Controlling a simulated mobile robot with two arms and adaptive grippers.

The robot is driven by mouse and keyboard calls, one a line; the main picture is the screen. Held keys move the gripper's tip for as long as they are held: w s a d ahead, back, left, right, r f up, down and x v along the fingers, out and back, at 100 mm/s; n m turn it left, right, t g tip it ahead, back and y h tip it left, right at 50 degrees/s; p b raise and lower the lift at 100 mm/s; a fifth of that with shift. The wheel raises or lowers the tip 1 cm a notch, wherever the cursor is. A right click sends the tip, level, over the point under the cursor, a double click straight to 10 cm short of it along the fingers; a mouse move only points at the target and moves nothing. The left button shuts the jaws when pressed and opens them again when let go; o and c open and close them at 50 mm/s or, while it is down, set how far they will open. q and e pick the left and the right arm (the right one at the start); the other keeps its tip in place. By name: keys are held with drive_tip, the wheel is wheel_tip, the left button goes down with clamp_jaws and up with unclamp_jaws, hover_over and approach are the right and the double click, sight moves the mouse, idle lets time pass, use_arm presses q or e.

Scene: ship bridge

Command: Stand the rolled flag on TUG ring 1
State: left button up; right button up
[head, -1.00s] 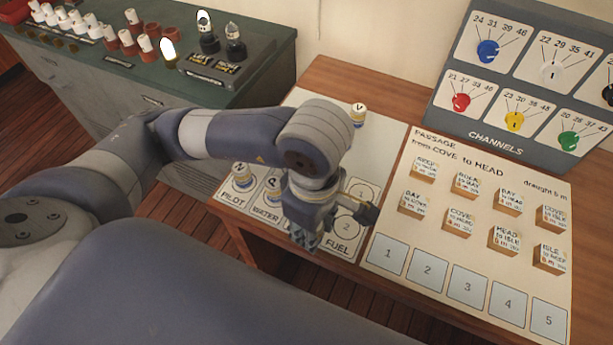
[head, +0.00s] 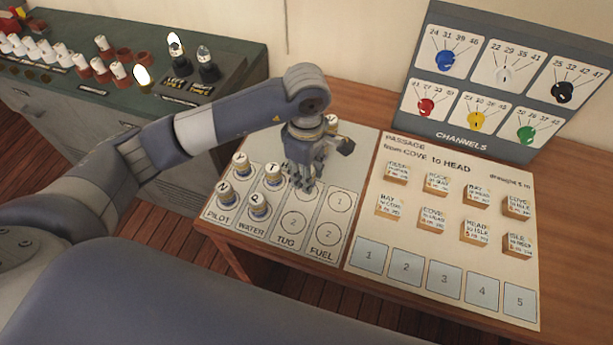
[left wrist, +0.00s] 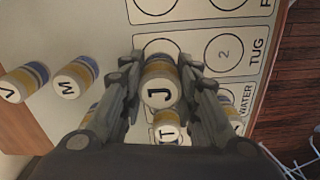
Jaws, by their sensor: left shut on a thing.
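My left gripper (head: 303,184) is over the TUG column of the chart sheet. In the left wrist view its fingers (left wrist: 165,88) are shut on a rolled flag marked J (left wrist: 158,88), white with blue and yellow bands. The flag is roughly upright over TUG ring 1 (left wrist: 150,46), which it partly covers. I cannot tell whether its base touches the sheet. TUG ring 2 (head: 292,222) is empty, and it also shows in the left wrist view (left wrist: 223,53). My right gripper is not in view.
Flags N (head: 226,195) and P (head: 259,207) stand in front, with T (head: 272,177) close left of the gripper. Flags M (left wrist: 75,76) and V (left wrist: 22,82) stand off the rings. FUEL rings (head: 340,202) are empty. A passage sheet (head: 360,225) with small blocks lies to the right.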

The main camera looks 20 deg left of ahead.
use_arm(q)
wheel_tip(320, 180, down, 2)
drive_tip(key=shift+s+f+p, duration=0.1)
drive_tip(key=shift+s+p, duration=0.05)
drive_tip(key=shift+p, duration=0.3)
drive_tip(key=shift+f, duration=0.25)
drive_tip(key=shift+f, duration=0.1)
drive_tip(key=shift+f+b, duration=0.1)
drive_tip(key=shift+b, duration=0.2)
drive_tip(key=o, duration=0.7)
drive_tip(key=shift+o, duration=1.1)
